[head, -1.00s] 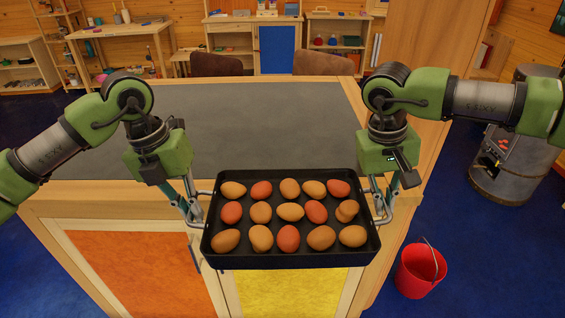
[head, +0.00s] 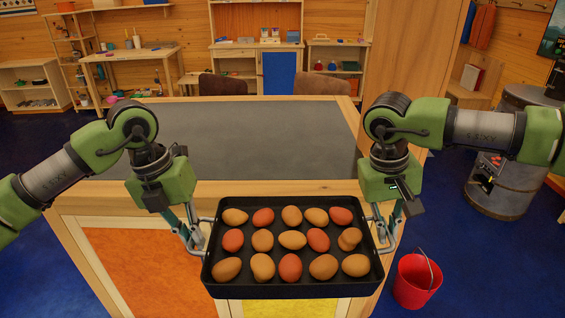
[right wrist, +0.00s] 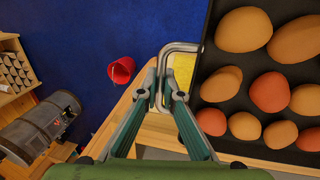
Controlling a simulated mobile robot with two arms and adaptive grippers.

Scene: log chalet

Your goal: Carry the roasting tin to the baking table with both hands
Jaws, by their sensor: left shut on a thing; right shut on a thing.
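The black roasting tin (head: 290,291) holds several brown and reddish eggs in rows. It is held level in front of the near edge of a counter with a dark grey top (head: 270,140). My left gripper (head: 198,246) is shut on the tin's left wire handle. My right gripper (head: 388,246) is shut on its right wire handle; in the right wrist view the fingers (right wrist: 163,97) close around the handle, and the tin's black side (right wrist: 205,85) is next to them. I cannot tell which piece of furniture is the baking table.
A red bucket (head: 415,281) stands on the blue floor right of the counter. A grey metal stove (head: 503,165) is further right. Two brown chairs (head: 222,85) stand behind the counter. A wooden table (head: 130,54) with small items is at the back left. The counter top is clear.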

